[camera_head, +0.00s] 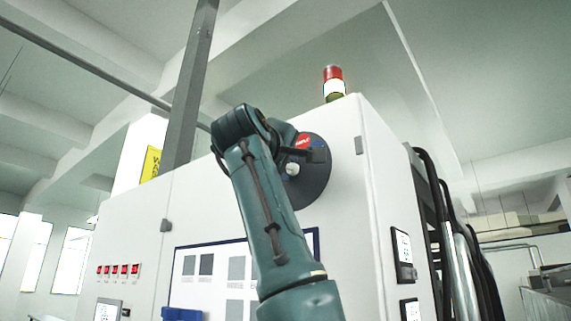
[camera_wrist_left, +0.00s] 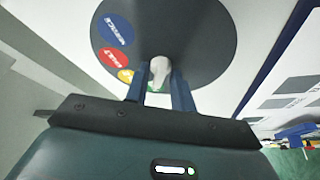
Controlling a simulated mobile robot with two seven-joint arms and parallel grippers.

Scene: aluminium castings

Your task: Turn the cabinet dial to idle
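The dial is a dark round plate (camera_head: 318,186) on the upper white cabinet front, partly hidden by my left arm. In the left wrist view the plate (camera_wrist_left: 205,40) fills the top middle. A blue label (camera_wrist_left: 115,29), a red label (camera_wrist_left: 114,59) and a yellow label (camera_wrist_left: 126,76) sit along its left side. The pale knob (camera_wrist_left: 160,70) is at the plate's middle, and it also shows in the head view (camera_head: 292,169). My left gripper (camera_wrist_left: 160,84) has one blue finger on each side of the knob, apparently touching it. My right gripper is not in view.
The white cabinet (camera_head: 350,240) has a panel of grey squares (camera_head: 205,268) below the dial and a row of red switches (camera_head: 118,271) at lower left. A lit red and white lamp (camera_head: 334,84) stands on top. Black hoses (camera_head: 437,200) run along the right.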

